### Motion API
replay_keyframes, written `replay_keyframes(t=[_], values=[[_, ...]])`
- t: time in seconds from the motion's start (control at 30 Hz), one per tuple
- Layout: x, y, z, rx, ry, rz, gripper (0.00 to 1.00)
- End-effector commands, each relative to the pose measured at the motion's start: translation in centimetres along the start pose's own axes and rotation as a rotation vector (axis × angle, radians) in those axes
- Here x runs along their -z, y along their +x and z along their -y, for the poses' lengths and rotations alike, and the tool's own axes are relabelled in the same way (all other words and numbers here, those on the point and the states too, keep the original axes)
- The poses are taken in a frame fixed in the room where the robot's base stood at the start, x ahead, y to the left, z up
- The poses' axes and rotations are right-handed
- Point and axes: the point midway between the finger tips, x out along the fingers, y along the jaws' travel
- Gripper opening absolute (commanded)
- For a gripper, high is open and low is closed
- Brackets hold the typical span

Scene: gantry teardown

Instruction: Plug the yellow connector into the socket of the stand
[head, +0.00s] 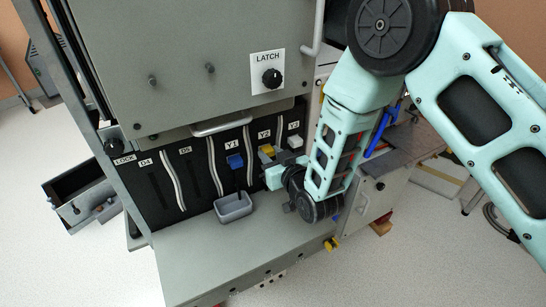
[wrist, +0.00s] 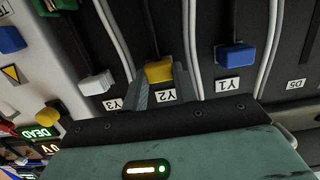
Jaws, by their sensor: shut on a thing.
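The yellow connector (head: 267,150) is at the Y2 position of the black panel, with a dark strip above it. In the wrist view the yellow connector (wrist: 159,70) sits between the two grey fingers of my gripper (wrist: 163,83), just above the Y2 label. My gripper (head: 270,162) is shut on it from the front. The fingers hide its sides, and I cannot tell how it is joined to the panel. I cannot clearly make out the stand's socket in either view.
A blue connector (head: 235,161) at Y1 and a white one (head: 295,141) at Y3 flank it, with grey cables between. A grey bin (head: 233,207) is below Y1. A LATCH knob (head: 271,78) is above. A lit DEAD sign (wrist: 42,133) shows at left.

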Motion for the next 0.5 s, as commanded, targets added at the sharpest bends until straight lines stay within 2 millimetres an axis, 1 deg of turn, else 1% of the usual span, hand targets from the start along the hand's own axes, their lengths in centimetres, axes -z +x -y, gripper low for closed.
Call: replay_keyframes(t=[0.03,0.07,0.1,0.13,0.37,0.5], values=[[0.02,0.21,-0.01,0.0,0.0,-0.002,0.31],[0.05,0.18,0.0,0.0,0.0,-0.002,0.39],[0.05,0.17,-0.01,0.0,0.0,-0.002,0.5],[0.05,0.17,0.0,0.0,0.0,-0.002,0.53],[0.04,0.14,-0.01,0.0,0.0,-0.001,0.53],[-0.05,-0.43,0.01,0.0,0.0,0.0,0.53]])
